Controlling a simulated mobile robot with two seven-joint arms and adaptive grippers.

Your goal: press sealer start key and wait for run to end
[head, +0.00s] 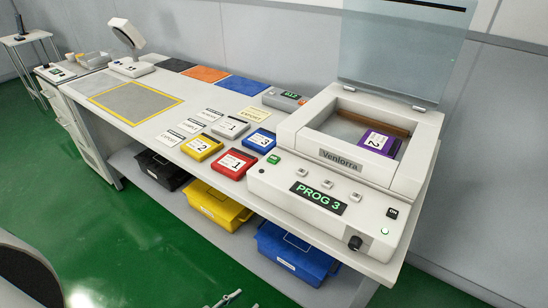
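The white sealer (262,190), marked Venlorra, stands at the right end of the bench. Its clear lid (405,50) is raised. The display (318,198) reads PROG 3. A green key (274,158) sits at the panel's left end, with several pale keys to its right. A dark ON switch (392,212), a lit green lamp (384,231) and a black knob (355,242) are at the right. Small grey tips (228,297) at the bottom edge look like my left gripper, away from the sealer; their opening is unclear. My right gripper is out of view.
Yellow, red, blue and grey labelled blocks (202,147) and cards lie left of the sealer. A grey device (284,98) stands behind them. Black, yellow and blue bins (297,255) sit below. A yellow-framed mat (135,103) is bare.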

